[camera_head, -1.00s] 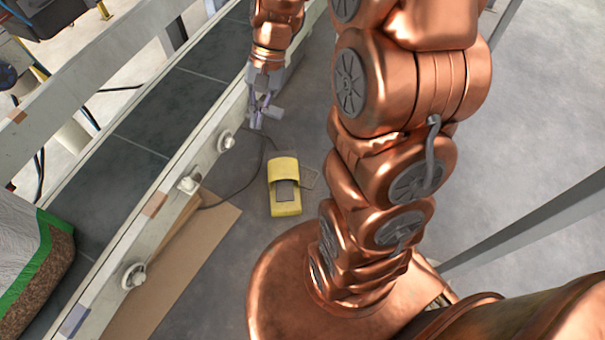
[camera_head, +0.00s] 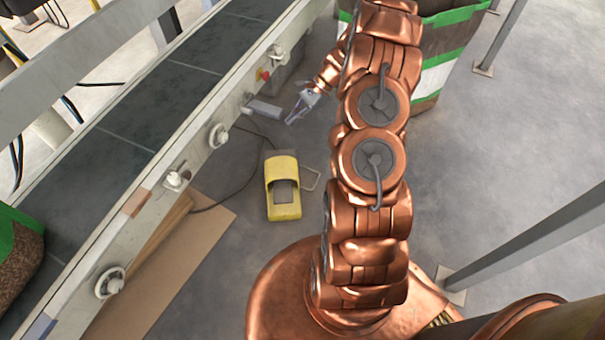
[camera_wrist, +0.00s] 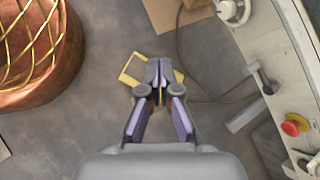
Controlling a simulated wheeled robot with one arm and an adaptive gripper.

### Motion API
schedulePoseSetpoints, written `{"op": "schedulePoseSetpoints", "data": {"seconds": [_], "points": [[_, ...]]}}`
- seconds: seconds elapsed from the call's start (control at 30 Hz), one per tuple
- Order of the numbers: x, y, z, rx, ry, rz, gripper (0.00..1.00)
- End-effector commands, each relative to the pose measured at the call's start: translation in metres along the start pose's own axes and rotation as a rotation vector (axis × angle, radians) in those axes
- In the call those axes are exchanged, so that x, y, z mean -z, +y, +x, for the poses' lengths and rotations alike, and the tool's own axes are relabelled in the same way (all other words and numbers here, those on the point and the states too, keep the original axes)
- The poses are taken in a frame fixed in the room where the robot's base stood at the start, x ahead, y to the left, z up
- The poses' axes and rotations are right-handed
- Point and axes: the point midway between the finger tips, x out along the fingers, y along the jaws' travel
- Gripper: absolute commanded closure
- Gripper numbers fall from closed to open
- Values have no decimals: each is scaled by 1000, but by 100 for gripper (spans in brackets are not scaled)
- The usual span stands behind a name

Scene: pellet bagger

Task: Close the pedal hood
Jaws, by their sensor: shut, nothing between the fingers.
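The yellow foot pedal (camera_head: 283,203) sits on the floor beside the conveyor, with a dark tread inside its yellow housing. A thin yellowish loop frame (camera_head: 312,181) sticks out from its right side and stands away from the housing.
The conveyor (camera_head: 160,185) runs along the left with knobs on its rail. A grey bar (camera_head: 263,108) juts from it near my gripper; a red button (camera_wrist: 291,128) is close by. A cable and cardboard (camera_head: 165,262) lie on the floor. A green-striped bag (camera_head: 440,75) stands behind my arm.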

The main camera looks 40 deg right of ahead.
Motion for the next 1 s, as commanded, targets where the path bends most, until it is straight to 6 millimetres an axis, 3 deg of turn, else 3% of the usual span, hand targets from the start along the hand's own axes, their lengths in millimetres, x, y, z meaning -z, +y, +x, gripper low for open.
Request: {"op": "schedulePoseSetpoints", "data": {"seconds": [0.03, 0.1, 0.5, 0.7, 1.0], "points": [[30, 7, 13, 19, -4, 44, 100], [60, 12, 21, 50, -7, 99, 100], [222, 70, 72, 197, -21, 404, 100], [263, 93, 86, 236, -24, 489, 100], [273, 95, 104, 246, -26, 510, 100]]}}
